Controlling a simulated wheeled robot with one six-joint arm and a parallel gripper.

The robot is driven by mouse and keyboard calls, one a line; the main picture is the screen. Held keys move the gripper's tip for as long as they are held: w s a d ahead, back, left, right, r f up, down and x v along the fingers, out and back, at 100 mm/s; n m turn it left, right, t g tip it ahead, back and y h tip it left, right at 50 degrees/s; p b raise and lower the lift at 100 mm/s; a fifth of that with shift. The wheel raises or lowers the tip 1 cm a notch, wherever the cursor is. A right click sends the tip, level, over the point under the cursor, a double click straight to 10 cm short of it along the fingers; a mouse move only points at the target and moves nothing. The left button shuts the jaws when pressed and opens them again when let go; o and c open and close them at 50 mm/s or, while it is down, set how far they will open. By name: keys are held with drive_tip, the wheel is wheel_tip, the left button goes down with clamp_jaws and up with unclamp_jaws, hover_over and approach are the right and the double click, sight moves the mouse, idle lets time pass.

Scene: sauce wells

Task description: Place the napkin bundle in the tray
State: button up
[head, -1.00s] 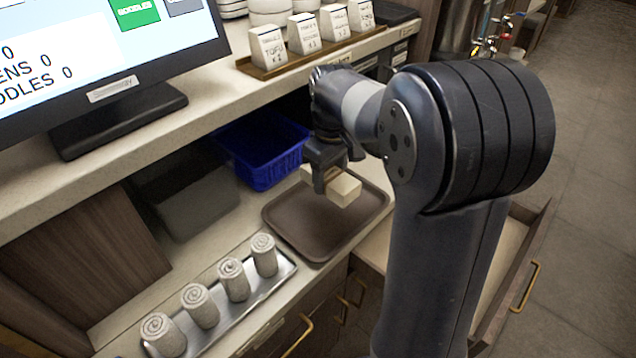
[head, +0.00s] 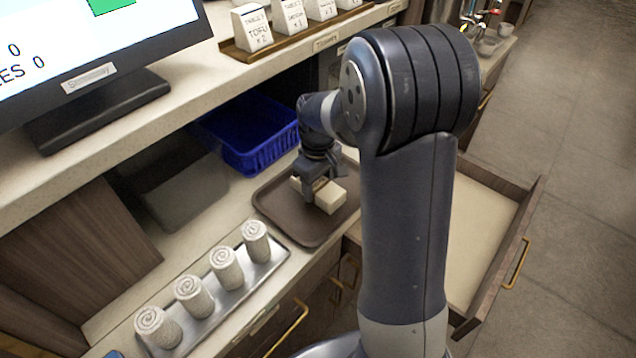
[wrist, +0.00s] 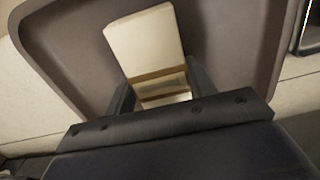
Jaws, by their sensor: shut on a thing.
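The napkin bundle (head: 329,197) is a cream block with a tan band, which shows in the wrist view (wrist: 147,45). My gripper (head: 318,180) is shut on it, with one finger on each side in the wrist view (wrist: 160,95). The brown tray (head: 289,226) lies on the lower counter, and the bundle is over its middle. In the wrist view the tray's raised rim (wrist: 48,55) runs around the bundle. I cannot tell whether the bundle touches the tray floor.
A blue basket (head: 262,150) stands behind the tray. A metal tray (head: 262,275) with several rolled towels (head: 226,266) is at the front left. A shelf with a monitor (head: 100,60) and label blocks (head: 252,28) overhangs the back. An open drawer (head: 490,250) is at the right.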

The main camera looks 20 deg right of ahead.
sight(318, 184)
drive_tip(key=shift+f, duration=0.1)
drive_tip(key=o, duration=0.5)
drive_tip(key=shift+f, duration=0.1)
drive_tip(key=o, duration=0.5)
wheel_tip(318, 184, up, 12)
drive_tip(key=shift+r, duration=0.25)
drive_tip(key=shift+s, duration=0.1)
